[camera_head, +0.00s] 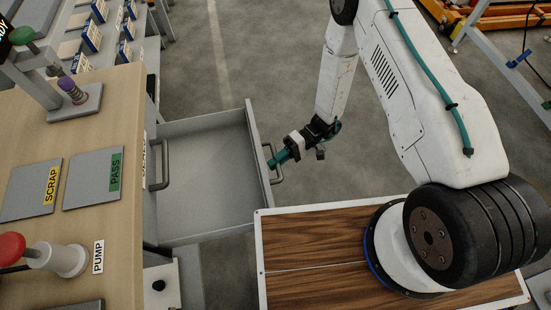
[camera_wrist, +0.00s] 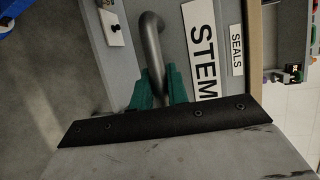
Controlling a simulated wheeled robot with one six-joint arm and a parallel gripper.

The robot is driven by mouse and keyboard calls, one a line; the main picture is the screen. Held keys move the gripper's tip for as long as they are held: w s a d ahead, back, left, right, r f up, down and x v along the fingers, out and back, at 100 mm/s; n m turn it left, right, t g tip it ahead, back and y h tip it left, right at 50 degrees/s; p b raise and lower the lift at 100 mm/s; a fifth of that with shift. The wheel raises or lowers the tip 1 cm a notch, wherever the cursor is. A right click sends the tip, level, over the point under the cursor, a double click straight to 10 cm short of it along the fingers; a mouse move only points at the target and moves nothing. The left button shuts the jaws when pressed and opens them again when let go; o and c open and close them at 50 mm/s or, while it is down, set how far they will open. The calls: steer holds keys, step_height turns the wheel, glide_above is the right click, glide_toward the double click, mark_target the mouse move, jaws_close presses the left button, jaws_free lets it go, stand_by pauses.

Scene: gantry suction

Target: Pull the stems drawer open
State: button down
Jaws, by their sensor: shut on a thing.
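The stems drawer (camera_head: 200,215) is a grey box standing well out from the bench, and its inside looks empty. Its grey bar handle (camera_head: 278,172) is on the front panel at the drawer's right end. My gripper (camera_head: 273,161) is at that handle, with teal fingers. In the wrist view the fingers (camera_wrist: 158,88) are shut on the curved handle (camera_wrist: 153,40), one on each side. A white label (camera_wrist: 204,60) reading "STEM", its end cut off or hidden, is beside the handle. The finger tips' exact contact is partly hidden.
The wooden bench top (camera_head: 95,120) holds SCRAP (camera_head: 30,190) and PASS (camera_head: 93,180) plates and a red PUMP button (camera_head: 11,248). Another handle (camera_head: 160,165) is on the bench front. My wood-topped base is close to the drawer front. Bare floor lies beyond the drawer.

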steer(key=c, duration=1.4)
jaws_free()
steer(key=shift+o, duration=0.2)
steer(key=v, duration=0.7)
steer(key=shift+w+d, duration=0.2)
steer(key=shift+d, duration=0.1)
steer(key=shift+r, duration=0.1)
